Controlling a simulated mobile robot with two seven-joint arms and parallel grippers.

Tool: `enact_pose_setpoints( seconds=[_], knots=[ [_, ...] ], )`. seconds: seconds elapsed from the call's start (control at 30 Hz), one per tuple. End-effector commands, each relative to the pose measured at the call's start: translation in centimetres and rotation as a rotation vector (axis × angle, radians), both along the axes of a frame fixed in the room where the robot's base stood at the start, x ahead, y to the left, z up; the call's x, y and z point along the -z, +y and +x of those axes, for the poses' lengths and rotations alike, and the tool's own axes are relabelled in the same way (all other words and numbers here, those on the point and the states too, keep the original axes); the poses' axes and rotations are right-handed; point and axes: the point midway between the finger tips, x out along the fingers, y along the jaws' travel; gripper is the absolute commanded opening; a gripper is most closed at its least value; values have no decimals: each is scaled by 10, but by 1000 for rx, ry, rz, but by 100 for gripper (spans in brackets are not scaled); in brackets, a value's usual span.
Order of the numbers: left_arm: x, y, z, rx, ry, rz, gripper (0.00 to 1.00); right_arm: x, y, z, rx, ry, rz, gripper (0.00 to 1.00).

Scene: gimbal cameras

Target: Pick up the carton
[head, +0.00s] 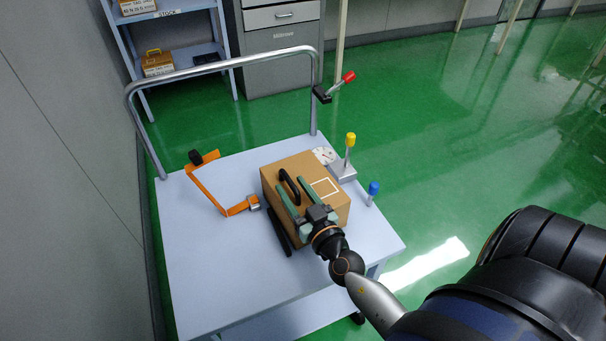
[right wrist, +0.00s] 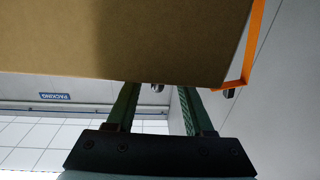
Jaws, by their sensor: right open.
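The carton (head: 304,190) is a brown box with a black handle (head: 289,186) and a white outlined square on top. It stands on a pale blue cart (head: 210,270). My right gripper (head: 295,190) is open, its green fingers reaching over the carton's top from the near side, close to the handle. Whether the fingers touch the handle or carton I cannot tell. In the right wrist view the carton (right wrist: 130,40) fills the upper part and hides the tips of the open fingers (right wrist: 157,90). My left gripper is not in view.
Levers with red (head: 348,77), yellow (head: 350,139) and blue (head: 374,187) knobs stand behind and right. A metal rail (head: 225,63) rises at the cart's far end. The cart's near left is clear.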

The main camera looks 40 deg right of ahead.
Motion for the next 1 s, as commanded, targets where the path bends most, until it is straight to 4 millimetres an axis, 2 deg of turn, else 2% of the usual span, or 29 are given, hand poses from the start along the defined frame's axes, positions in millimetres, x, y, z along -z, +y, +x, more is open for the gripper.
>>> enact_pose_setpoints(
  seconds=[0.23,0.57,1.0],
  knots=[
    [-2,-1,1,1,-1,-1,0,2,-8,31,1,-2,1,52],
    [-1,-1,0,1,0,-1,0,3,-9,36,0,-1,0,52],
    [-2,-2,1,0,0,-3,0,3,-9,36,0,-1,0,4]
  ],
)
